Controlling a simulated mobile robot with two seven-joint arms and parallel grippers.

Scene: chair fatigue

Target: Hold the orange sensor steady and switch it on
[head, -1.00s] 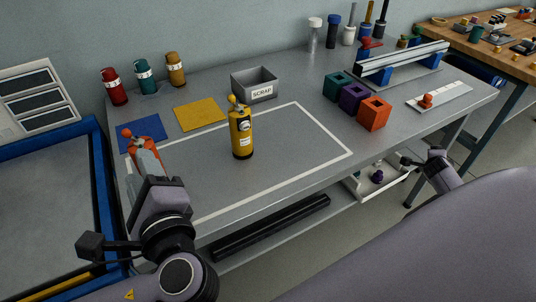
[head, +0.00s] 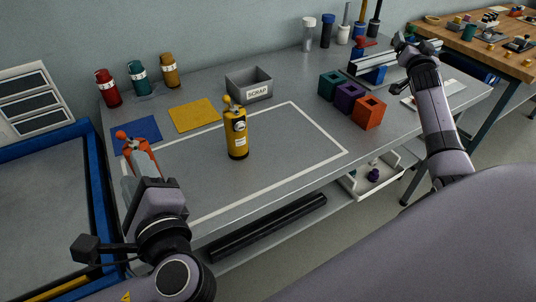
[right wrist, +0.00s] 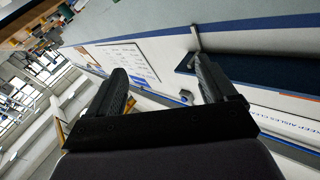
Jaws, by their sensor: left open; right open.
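The orange sensor (head: 138,146) stands at the left front of the grey table, upright with an orange-red knob on top. My left gripper (head: 140,168) is open at it, with its fingers around or beside the body. I cannot tell whether they touch it, and they hide its lower part. My right gripper (head: 408,48) is raised at the right rear of the table, far from the sensor. It is open and empty in the right wrist view (right wrist: 163,82).
A similar yellow device (head: 236,134) stands inside the white outline. A grey scrap bin (head: 249,85), blue mat (head: 137,134), yellow mat (head: 195,115) and teal, purple and orange blocks (head: 369,113) lie around. Coloured jars (head: 139,78) stand behind. The outlined area's right part is clear.

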